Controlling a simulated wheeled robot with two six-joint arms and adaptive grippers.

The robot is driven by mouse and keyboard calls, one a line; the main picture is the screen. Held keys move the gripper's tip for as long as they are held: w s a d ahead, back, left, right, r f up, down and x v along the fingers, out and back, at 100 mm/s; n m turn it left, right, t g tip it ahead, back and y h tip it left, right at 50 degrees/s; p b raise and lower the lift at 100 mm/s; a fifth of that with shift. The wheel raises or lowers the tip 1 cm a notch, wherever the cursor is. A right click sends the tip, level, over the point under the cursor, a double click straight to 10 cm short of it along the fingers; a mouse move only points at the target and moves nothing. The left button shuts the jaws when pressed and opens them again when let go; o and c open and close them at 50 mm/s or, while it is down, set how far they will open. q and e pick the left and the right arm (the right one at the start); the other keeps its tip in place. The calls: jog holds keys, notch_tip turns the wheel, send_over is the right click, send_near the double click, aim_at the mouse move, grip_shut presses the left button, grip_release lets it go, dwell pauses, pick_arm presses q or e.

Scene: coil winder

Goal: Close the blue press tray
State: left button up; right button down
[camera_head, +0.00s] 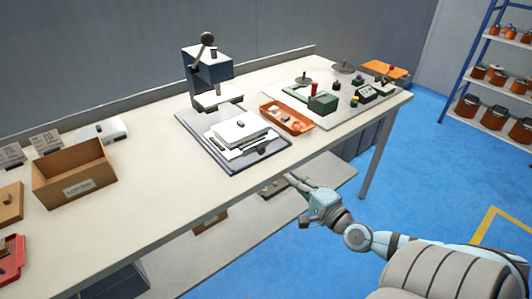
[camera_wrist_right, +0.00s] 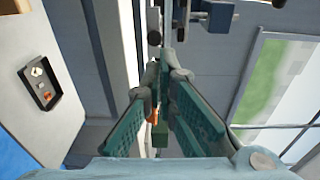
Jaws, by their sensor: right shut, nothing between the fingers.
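The press (camera_head: 208,75) stands at the back of the workbench, with a blue-grey head, a lever with a dark knob and a white ram plate. Its tray (camera_head: 240,130) is a pale plate with a small dark knob. The tray sits forward of the press column on a dark grey base (camera_head: 205,135), pulled out toward the front edge. My right gripper (camera_head: 293,182) is in front of the bench's front edge, apart from the tray. In the right wrist view its green fingers (camera_wrist_right: 166,76) are shut and empty. My left gripper is out of view.
On the workbench (camera_head: 130,195), an orange bin (camera_head: 287,117) stands right of the press base, beside a board with a green box (camera_head: 323,103). A cardboard box (camera_head: 75,175) stands left. A lower shelf (camera_head: 240,235) runs under the bench. Blue floor is open at right.

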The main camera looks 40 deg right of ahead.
aim_at(261, 150)
jog(key=w, duration=0.9)
jog(key=w+d, duration=0.1)
jog(key=w, duration=0.3)
jog(key=shift+w+f, duration=0.15)
jog(key=shift+f, duration=0.15)
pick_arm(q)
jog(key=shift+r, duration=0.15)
